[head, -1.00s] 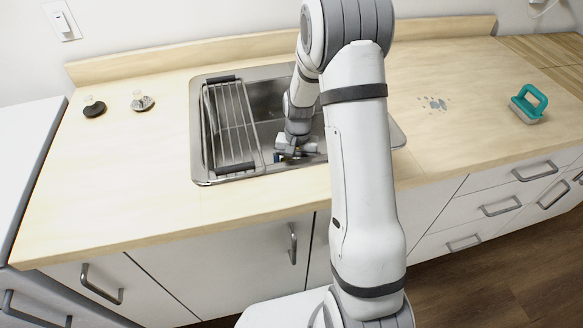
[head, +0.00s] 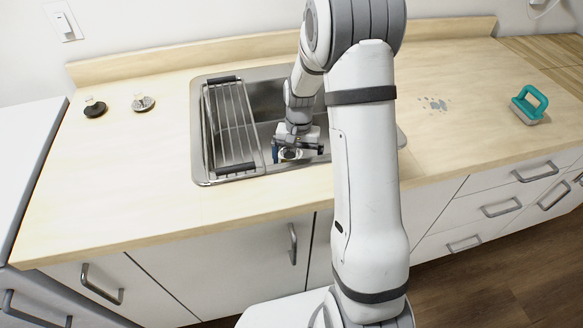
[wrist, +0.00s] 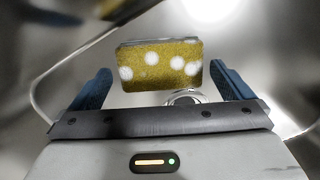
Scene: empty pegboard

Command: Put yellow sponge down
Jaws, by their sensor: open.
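The yellow sponge (wrist: 160,65), with round white spots on its face, shows in the wrist view inside the metal sink (head: 262,100). It lies ahead of my gripper (wrist: 160,72), between the lines of the two blue fingers. The fingers are spread wide, with gaps on both sides of the sponge, and neither visibly touches it. In the head view my gripper (head: 298,153) is low in the sink, right of the drying rack. I cannot make out the sponge in that view.
A wire drying rack (head: 230,125) covers the sink's left side. A round metal drain part (wrist: 183,97) shows below the sponge. Two small stoppers (head: 95,108) sit on the left counter. A teal-handled brush (head: 529,104) and grey spots (head: 433,104) are on the right counter.

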